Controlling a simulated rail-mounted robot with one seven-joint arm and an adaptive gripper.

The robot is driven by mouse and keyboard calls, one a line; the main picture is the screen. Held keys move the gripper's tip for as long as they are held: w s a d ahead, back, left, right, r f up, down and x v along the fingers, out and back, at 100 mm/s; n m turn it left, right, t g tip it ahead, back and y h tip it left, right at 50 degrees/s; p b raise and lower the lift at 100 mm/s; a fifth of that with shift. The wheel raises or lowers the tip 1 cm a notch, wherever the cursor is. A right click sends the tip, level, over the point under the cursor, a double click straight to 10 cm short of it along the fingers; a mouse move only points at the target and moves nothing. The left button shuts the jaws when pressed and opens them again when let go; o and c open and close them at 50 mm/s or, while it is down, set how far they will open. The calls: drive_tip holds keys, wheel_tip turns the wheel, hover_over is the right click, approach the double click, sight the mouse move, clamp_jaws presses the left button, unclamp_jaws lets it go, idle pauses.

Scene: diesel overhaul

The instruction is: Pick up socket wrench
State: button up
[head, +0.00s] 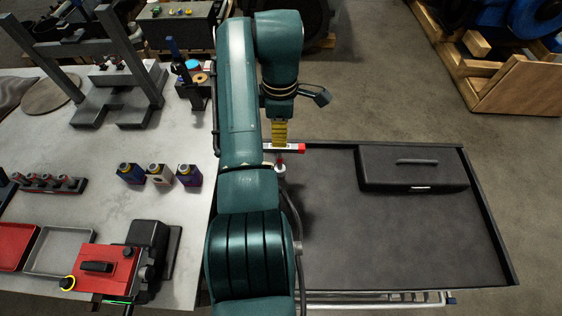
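I cannot make out a socket wrench for certain in the head view. My gripper (280,135) points down at the far left corner of the dark cart tray (400,240). It shows only as a small yellow, banded shape below my wrist, and I cannot tell its fingers apart. A red and white bar (298,148) lies at its tip, by the tray's far edge. Whether my gripper touches either one is unclear. My arm hides part of the tray's left edge.
A black case (412,168) sits at the tray's far right; the rest of the tray looks bare. The left bench (110,210) holds several bottles (160,174), a red unit (100,274), shallow trays (60,250) and a press frame (125,60). A wooden crate (530,85) stands far right.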

sight(280, 153)
wheel_tip(280, 153, down, 5)
drive_tip(key=shift+f, duration=0.2)
drive_tip(key=shift+w+f, duration=0.2)
drive_tip(key=shift+f, duration=1.25)
drive_tip(key=shift+w+f, duration=0.15)
drive_tip(key=shift+f, duration=1.3)
clamp_jaws()
drive_tip(key=shift+r, duration=0.1)
